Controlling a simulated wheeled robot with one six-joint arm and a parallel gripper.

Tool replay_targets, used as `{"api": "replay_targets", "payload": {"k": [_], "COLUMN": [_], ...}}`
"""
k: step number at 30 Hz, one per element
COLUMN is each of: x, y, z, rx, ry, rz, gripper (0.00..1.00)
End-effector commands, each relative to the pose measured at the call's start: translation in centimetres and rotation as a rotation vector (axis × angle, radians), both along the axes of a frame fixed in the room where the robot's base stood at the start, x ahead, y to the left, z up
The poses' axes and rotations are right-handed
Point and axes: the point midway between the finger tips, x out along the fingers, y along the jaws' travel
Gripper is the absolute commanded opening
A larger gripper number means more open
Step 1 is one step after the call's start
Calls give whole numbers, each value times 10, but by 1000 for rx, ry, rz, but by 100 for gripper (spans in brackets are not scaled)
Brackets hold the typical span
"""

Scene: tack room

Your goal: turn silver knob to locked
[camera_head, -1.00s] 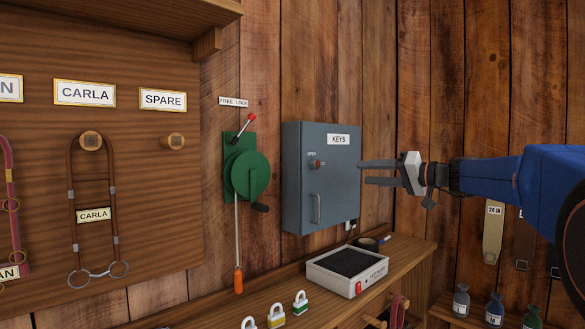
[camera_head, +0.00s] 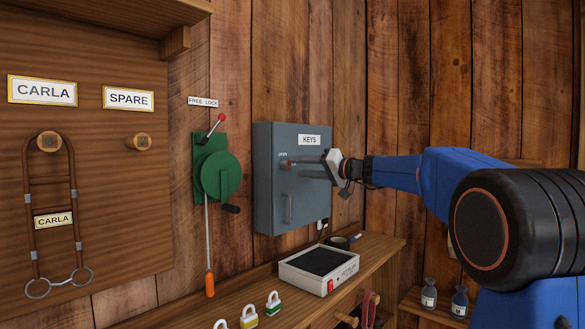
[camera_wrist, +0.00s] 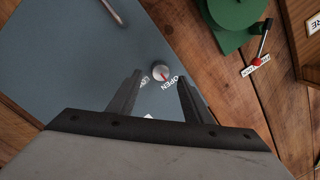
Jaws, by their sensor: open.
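The silver knob (camera_wrist: 161,72) is small and round with a red mark, on the front of the grey key cabinet (camera_head: 265,205). In the wrist view its mark points towards the OPEN label (camera_wrist: 178,84); another label, partly hidden by a finger, lies on its other side. In the head view the knob (camera_head: 284,163) shows just left of the fingertips. My gripper (camera_head: 297,169) is open and empty in front of the cabinet. In the wrist view the two fingers (camera_wrist: 159,84) lie on either side of the knob's line, apart from it.
A green crank winch (camera_head: 220,175) with a red-tipped lever is on the wall left of the cabinet. A white box (camera_head: 318,276) with a dark top and several padlocks stand on the shelf below. The cabinet's handle (camera_head: 289,209) sits below the knob.

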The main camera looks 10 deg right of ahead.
Motion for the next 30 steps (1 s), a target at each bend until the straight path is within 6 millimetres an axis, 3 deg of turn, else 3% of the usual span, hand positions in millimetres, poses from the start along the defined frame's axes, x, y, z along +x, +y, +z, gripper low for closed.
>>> {"api": "replay_targets", "payload": {"k": [9, 21, 26, 30], "x": [28, 32, 32, 32], "y": [26, 29, 29, 29], "z": [0, 0, 0, 0], "rx": [-1, 0, 0, 1], "ry": [-1, 0, 0, 1], "rz": [1, 0, 0, 0], "gripper": [45, 45, 7, 4]}}
